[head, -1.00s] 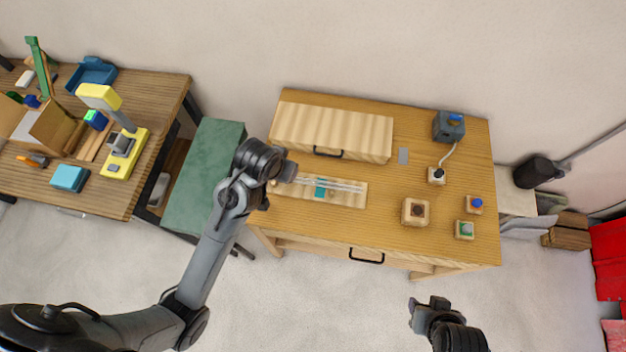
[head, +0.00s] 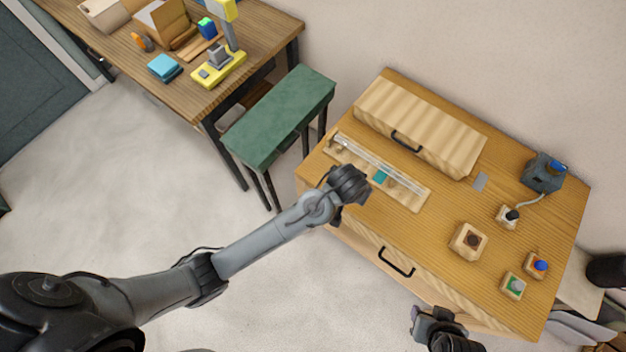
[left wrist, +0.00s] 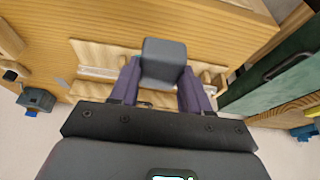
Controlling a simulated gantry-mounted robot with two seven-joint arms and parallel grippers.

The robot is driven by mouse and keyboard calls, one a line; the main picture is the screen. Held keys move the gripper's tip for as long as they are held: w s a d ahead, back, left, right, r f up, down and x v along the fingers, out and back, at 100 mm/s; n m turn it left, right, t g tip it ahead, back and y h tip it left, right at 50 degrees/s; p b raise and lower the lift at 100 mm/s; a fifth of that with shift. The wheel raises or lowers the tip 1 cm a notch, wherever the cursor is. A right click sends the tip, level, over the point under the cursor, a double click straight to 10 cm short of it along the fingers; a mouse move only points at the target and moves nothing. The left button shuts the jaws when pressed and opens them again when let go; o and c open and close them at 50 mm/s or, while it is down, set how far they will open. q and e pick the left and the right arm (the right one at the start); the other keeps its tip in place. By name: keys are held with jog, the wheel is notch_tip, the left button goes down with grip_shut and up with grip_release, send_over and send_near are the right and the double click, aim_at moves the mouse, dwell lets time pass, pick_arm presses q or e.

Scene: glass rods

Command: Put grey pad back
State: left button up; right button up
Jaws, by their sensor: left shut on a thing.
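My left gripper (left wrist: 157,88) is shut on a grey block, which I take for the grey pad (left wrist: 163,58), in the left wrist view. In the head view my left gripper (head: 352,186) is over the table's front left edge, in front of the wooden rod rack (head: 409,194). The pad is hidden by the gripper there. Clear rods and a teal block (head: 381,177) are on the rack. A flat grey patch (head: 480,182) lies on the table right of the wooden box. My right gripper (head: 432,318) is low, in front of the table; its jaws are unclear.
The wooden box (head: 420,120) with a black handle stands behind the rack. Wooden blocks with buttons (head: 513,286) and a dark device (head: 543,172) stand at right. A green stool (head: 280,115) stands left, beside a cluttered desk (head: 268,28). The front middle tabletop is clear.

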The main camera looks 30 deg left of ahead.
pick_arm(q)
jog(key=shift+w+a+f, duration=0.15)
jog(key=shift+w+a, duration=0.45)
jog(key=shift+w, duration=0.35)
jog(key=w+a+f, duration=0.1)
jog(key=a+f, duration=0.1)
jog(key=a, duration=0.1)
jog(key=w+a+f+p, duration=0.1)
jog(key=a+f, duration=0.1)
jog(key=a, duration=0.1)
jog(key=w+a+f, duration=0.1)
jog(key=a+f, duration=0.1)
jog(key=a, duration=0.1)
jog(key=shift+w+a+p, duration=0.2)
jog(key=shift+w+p, duration=0.1)
jog(key=shift+p, duration=0.1)
jog(key=shift+a+f, duration=0.1)
jog(key=shift+f, duration=2.05)
jog(key=o, duration=0.9)
jog(key=shift+f, duration=0.15)
jog(key=shift+o, duration=0.2)
